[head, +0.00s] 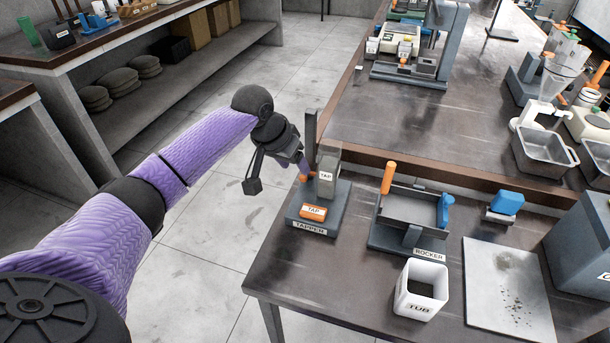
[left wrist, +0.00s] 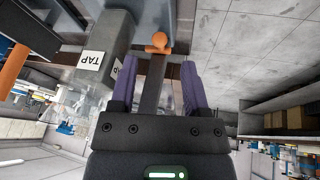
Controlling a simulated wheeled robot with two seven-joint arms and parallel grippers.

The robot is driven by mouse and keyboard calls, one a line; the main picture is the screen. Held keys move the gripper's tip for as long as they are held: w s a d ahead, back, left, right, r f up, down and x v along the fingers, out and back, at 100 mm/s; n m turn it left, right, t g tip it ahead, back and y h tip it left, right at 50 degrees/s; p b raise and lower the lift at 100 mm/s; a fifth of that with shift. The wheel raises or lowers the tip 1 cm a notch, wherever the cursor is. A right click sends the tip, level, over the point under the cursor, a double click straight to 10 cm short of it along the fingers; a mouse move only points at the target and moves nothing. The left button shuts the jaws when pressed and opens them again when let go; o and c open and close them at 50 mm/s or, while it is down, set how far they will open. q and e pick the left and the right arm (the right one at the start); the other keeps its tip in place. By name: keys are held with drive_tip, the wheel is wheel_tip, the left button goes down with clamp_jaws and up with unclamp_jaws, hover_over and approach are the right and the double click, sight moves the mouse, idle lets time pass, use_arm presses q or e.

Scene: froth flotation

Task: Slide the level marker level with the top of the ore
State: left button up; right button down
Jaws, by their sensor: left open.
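My left gripper (head: 300,163) is open beside the post. In the left wrist view its purple fingers (left wrist: 158,75) lie either side of the post, with the orange piece just beyond the tips. I cannot make out the top of the ore. My right gripper is not visible.
Right of the tapper stand the rocker (head: 412,240) with an orange handle, the white tub (head: 420,290) with dark contents, and a stained pale sheet (head: 506,290). A raised wooden edge (head: 470,185) runs behind. Open floor (head: 200,240) lies to the left.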

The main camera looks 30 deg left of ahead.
sight(302, 176)
use_arm(q)
drive_tip(key=b+x, duration=0.1)
drive_tip(key=x, duration=0.2)
drive_tip(key=shift+w+f, duration=0.1)
drive_tip(key=shift+f, duration=0.25)
drive_tip(key=shift+w+f, duration=0.1)
drive_tip(key=shift+f, duration=0.15)
drive_tip(key=c, duration=0.7)
clamp_jaws()
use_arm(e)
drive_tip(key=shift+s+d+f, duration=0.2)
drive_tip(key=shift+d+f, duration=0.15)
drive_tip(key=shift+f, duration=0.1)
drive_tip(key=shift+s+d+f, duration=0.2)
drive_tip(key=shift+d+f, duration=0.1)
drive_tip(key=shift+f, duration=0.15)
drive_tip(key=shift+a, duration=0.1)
use_arm(q)
drive_tip(key=shift+r, duration=0.15)
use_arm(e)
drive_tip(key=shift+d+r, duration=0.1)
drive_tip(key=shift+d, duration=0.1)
